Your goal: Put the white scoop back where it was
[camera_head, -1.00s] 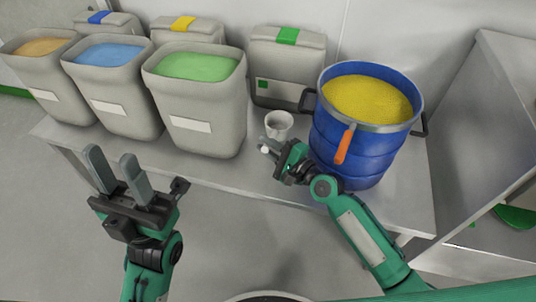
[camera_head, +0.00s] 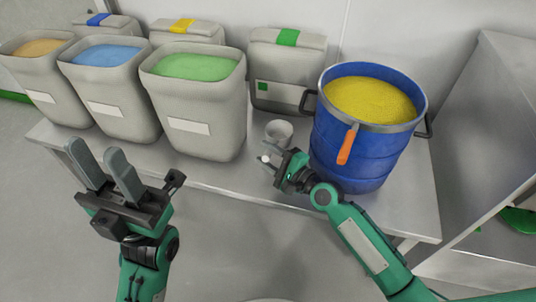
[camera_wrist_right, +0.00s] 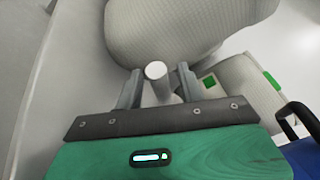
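The white scoop (camera_head: 279,131) shows as a pale cup in the head view, at the table's front part between the green-powder bin and the blue drum. My right gripper (camera_head: 268,156) is at its near side. In the right wrist view the round white end of the scoop's handle (camera_wrist_right: 156,70) lies between the fingers of my right gripper (camera_wrist_right: 160,82). The fingers look spread, with a gap at the handle's right side. The scoop's cup is hidden in that view. My left gripper (camera_head: 106,168) is open and empty, in front of the table at the left.
The blue drum (camera_head: 355,155) of yellow powder stands close right of my right gripper, with an orange-handled tool (camera_head: 348,145) on its rim. The green-powder bin (camera_head: 205,105) and a lidded bin (camera_head: 290,65) stand left and behind. The table's right front (camera_head: 405,215) is bare.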

